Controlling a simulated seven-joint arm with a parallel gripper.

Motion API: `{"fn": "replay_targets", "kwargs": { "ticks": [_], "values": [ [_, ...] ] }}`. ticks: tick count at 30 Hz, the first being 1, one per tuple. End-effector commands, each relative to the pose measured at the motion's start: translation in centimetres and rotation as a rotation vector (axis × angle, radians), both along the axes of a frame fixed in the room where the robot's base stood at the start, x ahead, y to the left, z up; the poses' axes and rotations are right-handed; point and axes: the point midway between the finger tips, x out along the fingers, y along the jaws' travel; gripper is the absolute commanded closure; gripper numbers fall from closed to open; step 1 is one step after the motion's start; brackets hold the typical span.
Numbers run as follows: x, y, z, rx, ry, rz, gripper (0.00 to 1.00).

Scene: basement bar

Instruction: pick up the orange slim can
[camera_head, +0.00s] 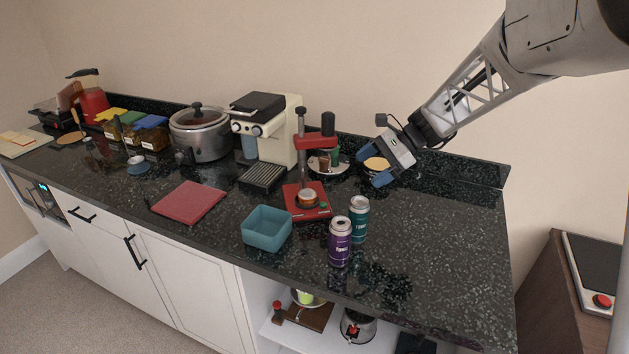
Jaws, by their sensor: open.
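I cannot make out an orange slim can in the head view. Two slim cans stand upright near the counter's front edge, a purple one (339,243) and, just behind it to the right, a teal one (358,221). My gripper (374,167) is open above the back right of the counter, behind the cans, its blue-padded fingers apart. A round tan-yellow thing (376,163) shows between the fingers in the picture. I cannot tell what it is or whether the fingers touch it.
A teal square bin (267,230) stands left of the cans. Behind are a red press stand (307,201), a plate with cups (328,164) and a coffee machine (268,130). A red board (188,202) lies farther left. The counter's right end (450,230) is clear.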

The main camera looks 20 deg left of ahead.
Motion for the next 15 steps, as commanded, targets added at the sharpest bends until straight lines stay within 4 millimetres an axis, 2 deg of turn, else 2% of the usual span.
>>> {"fn": "replay_targets", "kwargs": {
  "ticks": [9, 15],
  "values": [
    [3.5, 5.9, -5.5, 0.049, 0.193, -0.043, 0.14],
    [5.1, 9.2, -8.7, 0.074, 0.298, -0.067, 0.14]
  ]
}}
